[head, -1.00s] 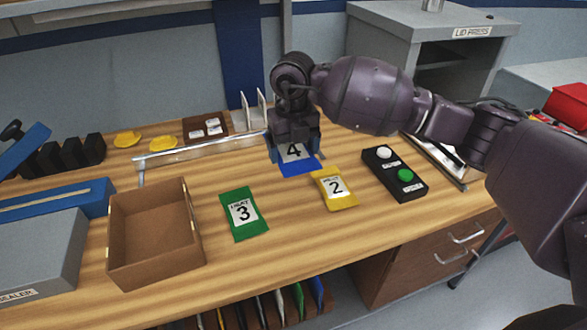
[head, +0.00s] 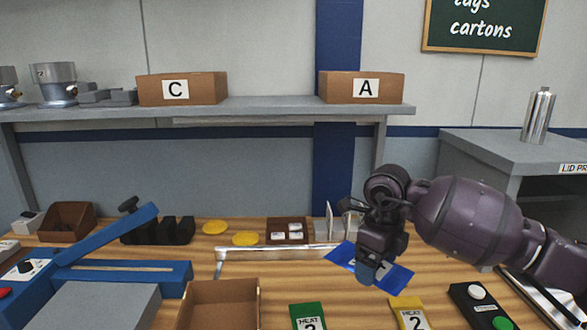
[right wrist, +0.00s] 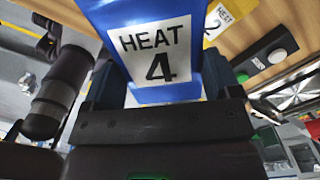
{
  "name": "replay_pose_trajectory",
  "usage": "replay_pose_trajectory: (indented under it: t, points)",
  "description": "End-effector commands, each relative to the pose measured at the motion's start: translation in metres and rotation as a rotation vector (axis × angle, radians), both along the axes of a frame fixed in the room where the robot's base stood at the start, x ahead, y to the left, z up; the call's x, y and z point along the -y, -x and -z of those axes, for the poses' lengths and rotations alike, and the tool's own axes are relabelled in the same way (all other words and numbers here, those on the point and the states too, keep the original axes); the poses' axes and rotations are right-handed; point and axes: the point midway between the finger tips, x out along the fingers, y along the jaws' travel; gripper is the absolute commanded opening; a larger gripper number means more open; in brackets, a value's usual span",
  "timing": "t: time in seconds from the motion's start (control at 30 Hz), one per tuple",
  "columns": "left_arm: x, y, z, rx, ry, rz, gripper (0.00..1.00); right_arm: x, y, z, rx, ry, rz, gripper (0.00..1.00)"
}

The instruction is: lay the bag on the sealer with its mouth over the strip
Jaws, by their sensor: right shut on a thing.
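The blue bag (head: 398,279), with a white "HEAT 4" label, is in my right gripper (head: 374,268). In the right wrist view the bag (right wrist: 165,90) fills the space between the fingers, label facing the camera. In the head view the gripper hides its middle; it appears to be held above the table. The sealer (head: 105,306) is at the lower left, far from the gripper, with a grey top and a blue lever arm (head: 110,237) raised at a slant over a blue bar (head: 135,271). My left gripper is not in view.
An open brown box (head: 219,300) stands between sealer and bag. A green bag (head: 308,315) and yellow bag (head: 410,315) lie in front, beside a button box (head: 480,305). A metal rail (head: 275,252) runs behind. A shelf (head: 275,106) spans the back.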

Motion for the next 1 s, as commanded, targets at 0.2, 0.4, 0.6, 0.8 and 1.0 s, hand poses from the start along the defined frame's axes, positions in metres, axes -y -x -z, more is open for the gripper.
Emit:
replay_pose_trajectory:
  t: [0.2,0.4,0.6,0.8,1.0]
  points:
    - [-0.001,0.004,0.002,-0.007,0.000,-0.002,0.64,-0.004,0.003,-0.003,0.001,0.001,-0.331,0.58]
    - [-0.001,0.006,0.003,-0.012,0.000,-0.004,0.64,-0.006,0.007,-0.004,0.000,0.000,-0.637,0.58]
    - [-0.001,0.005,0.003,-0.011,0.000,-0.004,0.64,-0.007,0.012,-0.003,0.000,0.000,-0.941,0.58]
    - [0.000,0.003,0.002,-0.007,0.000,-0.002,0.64,-0.006,0.020,0.001,0.000,0.000,-1.248,0.58]
    - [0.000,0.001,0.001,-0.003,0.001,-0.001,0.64,-0.003,0.029,0.007,-0.001,-0.001,-1.555,0.58]
